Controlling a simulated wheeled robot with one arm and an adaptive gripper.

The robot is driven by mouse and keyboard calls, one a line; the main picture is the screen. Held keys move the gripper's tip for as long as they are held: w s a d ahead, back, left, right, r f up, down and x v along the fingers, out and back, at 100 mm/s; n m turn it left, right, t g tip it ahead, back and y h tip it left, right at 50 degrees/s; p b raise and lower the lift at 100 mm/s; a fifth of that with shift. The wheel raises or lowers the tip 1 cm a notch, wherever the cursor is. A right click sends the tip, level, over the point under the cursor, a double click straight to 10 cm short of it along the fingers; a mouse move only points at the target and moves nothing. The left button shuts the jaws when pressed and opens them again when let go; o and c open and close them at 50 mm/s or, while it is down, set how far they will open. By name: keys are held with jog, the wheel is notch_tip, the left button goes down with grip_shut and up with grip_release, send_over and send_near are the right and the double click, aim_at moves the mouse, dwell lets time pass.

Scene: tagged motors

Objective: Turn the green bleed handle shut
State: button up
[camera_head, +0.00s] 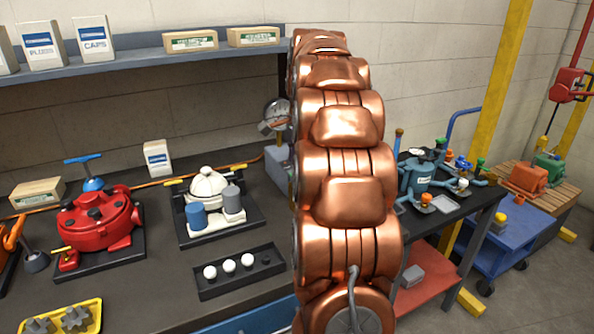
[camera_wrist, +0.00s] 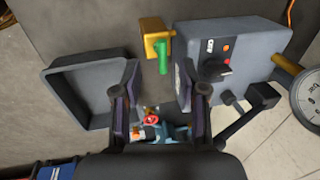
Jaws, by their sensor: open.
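The green bleed handle (camera_wrist: 163,58) shows in the wrist view, attached to a yellow block (camera_wrist: 155,27) near the top middle. The handle points down in the picture. My gripper (camera_wrist: 157,78) is open, with one dark finger to the left of the handle and one to the right. The handle lies in line with the gap, a little above the fingertips in the picture. I see nothing held between the fingers. I cannot tell how far the fingertips are from the handle. In the head view, my copper arm hides the gripper, and I cannot make out the handle.
In the wrist view, a grey control box (camera_wrist: 265,48) with a black knob stands right of the handle. A grey tray (camera_wrist: 68,88) lies left, and a round gauge (camera_wrist: 308,100) is at the right edge. The head view shows a red machine (camera_head: 98,218) on the bench.

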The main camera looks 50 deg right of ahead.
notch_tip(320, 180, up, 6)
jog(key=s, duration=0.1)
jog(key=shift+a+r, duration=0.2)
jog(key=shift+a, duration=0.05)
jog(key=shift+s, duration=0.1)
dwell(0.5)
